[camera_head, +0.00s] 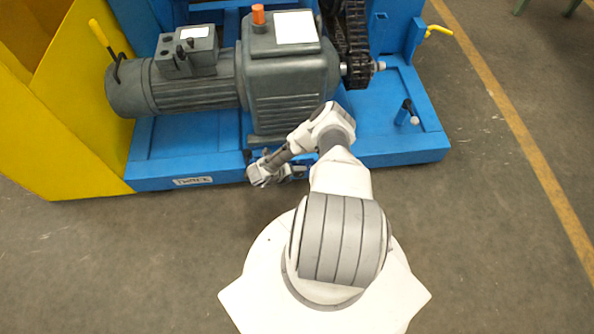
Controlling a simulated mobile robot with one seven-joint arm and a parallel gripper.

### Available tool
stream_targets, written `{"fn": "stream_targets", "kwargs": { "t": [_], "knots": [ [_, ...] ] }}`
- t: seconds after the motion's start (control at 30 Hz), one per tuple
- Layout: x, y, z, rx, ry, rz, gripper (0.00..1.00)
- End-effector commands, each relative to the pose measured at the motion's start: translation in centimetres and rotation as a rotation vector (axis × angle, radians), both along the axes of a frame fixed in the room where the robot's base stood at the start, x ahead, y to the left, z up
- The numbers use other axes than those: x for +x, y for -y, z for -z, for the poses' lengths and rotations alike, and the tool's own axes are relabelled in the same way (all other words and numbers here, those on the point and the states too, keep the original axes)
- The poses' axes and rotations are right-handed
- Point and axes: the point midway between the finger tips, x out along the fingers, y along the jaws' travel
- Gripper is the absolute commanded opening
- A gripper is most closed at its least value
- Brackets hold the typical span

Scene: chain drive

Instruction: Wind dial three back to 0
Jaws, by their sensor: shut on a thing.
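My gripper (263,172) is low at the front edge of the blue machine base (225,177), just below the grey gearmotor. It is shut on a small part there, which I take to be dial three. My wrist and fingers cover that part, so its face, marks and reading are hidden. A white label (193,181) with dark letters is on the base's front edge, left of my gripper. Its lettering is too small to read surely.
The grey gearmotor (290,75) stands behind my gripper, with a black chain and sprocket (356,70) to its right. A yellow panel (75,130) stands left. A small lever (405,112) rises from the base at right.

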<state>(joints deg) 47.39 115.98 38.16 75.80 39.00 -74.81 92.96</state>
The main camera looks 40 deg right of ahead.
Motion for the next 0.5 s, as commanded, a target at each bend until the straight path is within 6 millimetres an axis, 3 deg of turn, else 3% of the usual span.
{"fn": "stream_targets", "kwargs": {
  "t": [0.5],
  "knots": [
    [0.34, -0.42, 0.5, -0.273, -0.164, -0.002, 0.0]
  ]
}}
